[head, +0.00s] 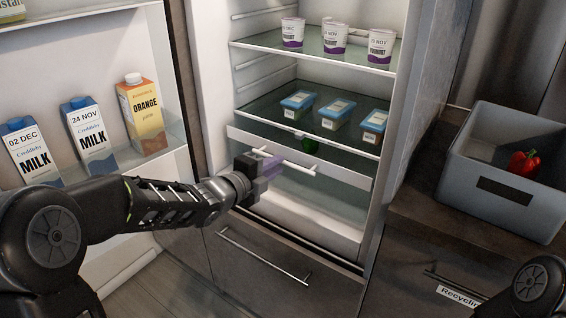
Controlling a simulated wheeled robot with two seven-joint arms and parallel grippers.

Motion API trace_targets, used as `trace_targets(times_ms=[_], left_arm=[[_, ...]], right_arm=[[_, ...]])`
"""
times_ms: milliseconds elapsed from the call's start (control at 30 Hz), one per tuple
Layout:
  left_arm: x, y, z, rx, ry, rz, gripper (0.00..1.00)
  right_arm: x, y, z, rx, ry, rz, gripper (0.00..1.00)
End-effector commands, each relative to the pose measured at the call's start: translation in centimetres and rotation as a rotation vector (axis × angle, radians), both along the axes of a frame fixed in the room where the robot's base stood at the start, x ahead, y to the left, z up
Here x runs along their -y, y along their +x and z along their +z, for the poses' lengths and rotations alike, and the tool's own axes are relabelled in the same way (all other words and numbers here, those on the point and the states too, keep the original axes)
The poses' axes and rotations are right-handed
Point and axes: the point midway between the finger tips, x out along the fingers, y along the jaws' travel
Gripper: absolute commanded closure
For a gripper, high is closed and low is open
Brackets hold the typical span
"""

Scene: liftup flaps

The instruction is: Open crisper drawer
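The crisper drawer (340,172) is the white-fronted drawer low in the open fridge, under the glass shelves. A pale bar handle (300,167) runs across its front. A green item (310,146) shows just behind the top edge of the front. My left gripper (268,170) is at the left part of the handle, overlapping it in the head view. I cannot tell if its fingers touch or close around the bar. Only a piece of my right arm shows at the lower right corner; its gripper is out of view.
The open fridge door at left holds milk cartons (92,138) and an orange juice carton (142,115). Yoghurt cups (334,38) and blue-lidded tubs (337,113) stand on shelves (270,110). A grey bin (480,185) with a red pepper (524,163) sits on the right counter.

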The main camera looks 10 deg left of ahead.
Motion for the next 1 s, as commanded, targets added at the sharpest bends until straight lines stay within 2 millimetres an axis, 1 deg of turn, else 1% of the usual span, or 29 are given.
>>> trace_targets(times_ms=[33,133,300,567,667,800,1000], left_arm=[[0.4,0.8,-0.3,-0.002,0.000,-0.002,0.82],[0.9,2.1,-0.5,-0.001,0.001,-0.002,0.82],[1.4,3.4,-0.8,-0.001,-0.001,0.000,0.82],[1.4,3.5,-0.8,0.000,-0.001,0.000,0.82],[1.4,3.5,-0.7,0.000,-0.001,0.000,0.88],[1.4,3.5,-0.8,0.000,-0.001,0.000,1.00],[1.4,3.5,-0.8,0.000,-0.001,0.000,1.00]], right_arm=[[0.0,0.0,-0.1,0.000,0.000,0.000,1.00],[0.0,0.0,-0.1,0.000,0.000,0.000,1.00],[0.0,0.0,-0.1,0.000,0.000,0.000,1.00],[0.0,0.0,-0.1,0.000,0.000,0.000,1.00],[0.0,0.0,-0.1,0.000,0.000,0.000,1.00],[0.0,0.0,-0.1,0.000,0.000,0.000,1.00],[0.0,0.0,-0.1,0.000,0.000,0.000,1.00]])
